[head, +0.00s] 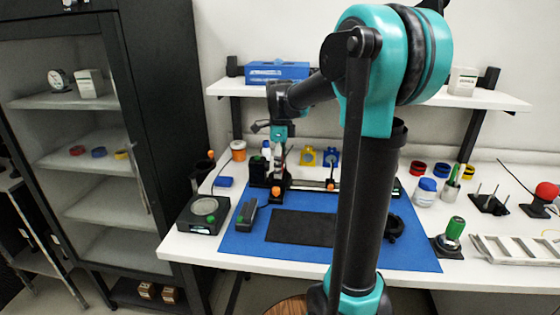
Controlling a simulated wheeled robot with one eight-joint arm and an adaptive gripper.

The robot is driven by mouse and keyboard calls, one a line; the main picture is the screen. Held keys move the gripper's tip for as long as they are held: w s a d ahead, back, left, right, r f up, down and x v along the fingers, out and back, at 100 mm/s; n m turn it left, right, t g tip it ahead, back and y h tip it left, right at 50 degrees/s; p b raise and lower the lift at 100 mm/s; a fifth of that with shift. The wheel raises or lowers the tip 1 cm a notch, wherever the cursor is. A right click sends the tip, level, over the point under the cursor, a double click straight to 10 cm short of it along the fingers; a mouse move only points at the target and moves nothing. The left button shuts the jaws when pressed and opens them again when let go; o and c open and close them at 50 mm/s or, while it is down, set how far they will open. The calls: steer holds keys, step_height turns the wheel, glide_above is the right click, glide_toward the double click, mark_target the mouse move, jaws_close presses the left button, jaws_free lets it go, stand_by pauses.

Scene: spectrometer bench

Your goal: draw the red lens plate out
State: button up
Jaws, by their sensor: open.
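My gripper (279,158) points down over the left end of a dark optical rail (310,184) at the back of the blue mat (408,240). Its fingers are small here and open. No red lens plate can be made out for sure; the gripper and the holder under it cover that spot. A yellow plate (308,155) and a blue plate (331,157) stand upright behind the rail, to the right of my gripper. Whether the fingers touch anything cannot be told.
Orange-topped posts, a white-and-blue bottle (266,149) and an orange-wrapped jar (238,151) stand near my gripper. A black pad (300,228) lies in front. My arm hides part of the bench. A wall shelf (420,96) hangs above; a cabinet (165,120) stands left.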

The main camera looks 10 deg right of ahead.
steer(key=c, duration=1.3)
steer(key=shift+r, duration=0.1)
steer(key=shift+r, duration=0.15)
steer(key=shift+r, duration=1)
